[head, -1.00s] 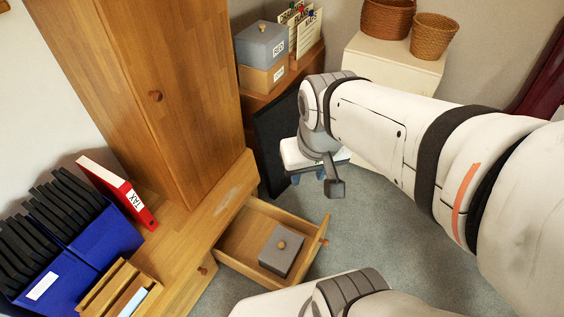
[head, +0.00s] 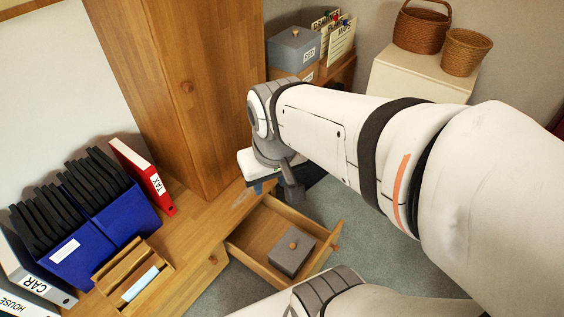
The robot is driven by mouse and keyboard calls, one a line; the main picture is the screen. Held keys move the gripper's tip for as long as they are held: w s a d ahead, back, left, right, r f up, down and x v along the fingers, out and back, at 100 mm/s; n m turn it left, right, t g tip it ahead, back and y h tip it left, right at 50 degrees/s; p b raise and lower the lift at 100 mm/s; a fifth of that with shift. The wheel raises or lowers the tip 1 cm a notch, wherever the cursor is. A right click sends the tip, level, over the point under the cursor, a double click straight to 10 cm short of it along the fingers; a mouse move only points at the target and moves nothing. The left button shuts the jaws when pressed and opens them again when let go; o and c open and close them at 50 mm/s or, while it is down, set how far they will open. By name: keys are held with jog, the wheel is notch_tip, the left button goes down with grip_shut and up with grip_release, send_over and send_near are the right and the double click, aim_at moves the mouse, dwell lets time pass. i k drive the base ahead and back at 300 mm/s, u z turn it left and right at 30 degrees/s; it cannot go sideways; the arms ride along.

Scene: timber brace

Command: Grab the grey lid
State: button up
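A grey lid (head: 285,260) with a round wooden knob (head: 293,245) lies in the open drawer (head: 252,233) of the low wooden unit. A second grey lid (head: 293,45) with a knob sits on a box at the back, marked SEP. The end of my arm, with my gripper (head: 258,180), hangs above the back of the drawer, up and left of the lid in the drawer and apart from it. The arm's wrist hides most of the gripper, and I cannot see its fingers clearly.
A tall wooden cabinet (head: 190,100) stands left of my arm. Blue file boxes (head: 85,250), a red TAX binder (head: 145,178) and a wooden organiser (head: 135,275) stand on the low unit. Wicker baskets (head: 467,52) sit on a cream cabinet (head: 410,78).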

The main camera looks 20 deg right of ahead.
aim_at(291, 250)
jog(key=u, duration=0.1)
jog(key=k, duration=1.35)
jog(key=z, duration=0.65)
jog(key=i, duration=1.3)
jog(key=u, duration=0.35)
